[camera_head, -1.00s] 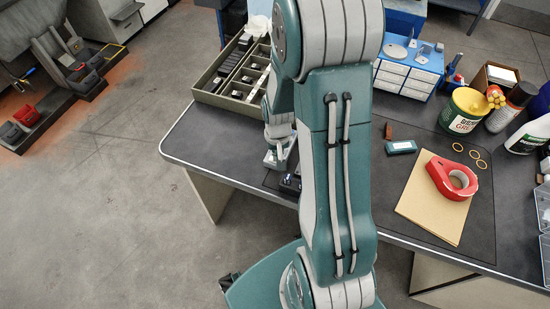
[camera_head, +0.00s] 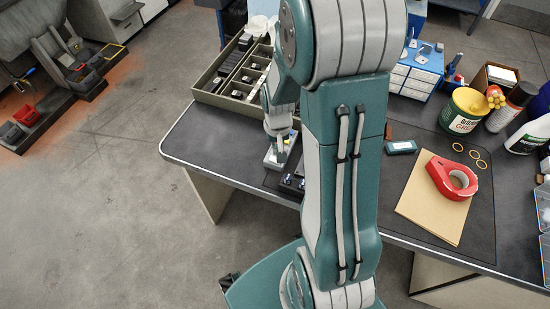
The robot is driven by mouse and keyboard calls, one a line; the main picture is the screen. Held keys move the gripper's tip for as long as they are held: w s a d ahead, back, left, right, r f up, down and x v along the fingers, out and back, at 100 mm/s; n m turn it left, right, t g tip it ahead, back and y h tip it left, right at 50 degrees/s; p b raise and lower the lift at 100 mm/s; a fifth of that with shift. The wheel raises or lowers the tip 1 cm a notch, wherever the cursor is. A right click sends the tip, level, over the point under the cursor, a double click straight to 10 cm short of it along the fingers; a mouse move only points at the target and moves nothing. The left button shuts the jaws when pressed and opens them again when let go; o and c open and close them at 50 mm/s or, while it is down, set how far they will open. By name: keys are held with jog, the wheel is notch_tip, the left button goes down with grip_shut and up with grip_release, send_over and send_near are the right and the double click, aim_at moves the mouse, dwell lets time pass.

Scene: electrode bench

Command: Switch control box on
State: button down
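A small light-grey box (camera_head: 269,162) with a bit of blue on it, which looks like the control box, sits near the left front part of the dark bench (camera_head: 214,150). My gripper (camera_head: 280,150) points down at its top, and I cannot tell whether they touch. The gripper is small and partly behind my arm, so its fingers do not show clearly as open or shut. The switch and its position cannot be made out. Just in front and to the right is a low black piece with small light knobs (camera_head: 291,183), partly hidden by my arm.
A divided parts tray (camera_head: 212,88) stands behind my gripper. To the right of my arm are a blue-and-white drawer unit (camera_head: 418,72), a small teal box (camera_head: 401,147), red tape (camera_head: 455,182) on a brown envelope (camera_head: 428,212), and a green can (camera_head: 464,110). The bench's left end is clear.

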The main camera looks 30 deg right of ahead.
jog(key=shift+r, duration=1.6)
jog(key=s+a+r+n+t, duration=0.1)
jog(key=s+a+r+t, duration=0.1)
jog(key=r, duration=0.5)
jog(key=s+a+r+n+t, duration=0.1)
jog(key=s+a+r+n, duration=0.1)
jog(key=s+a+r, duration=0.3)
jog(key=s+a+r+n+t, duration=0.1)
jog(key=s+a+r, duration=0.3)
jog(key=r, duration=0.5)
jog(key=shift+s+r+t, duration=0.25)
jog(key=shift+s+t, duration=0.55)
jog(key=shift+s, duration=0.05)
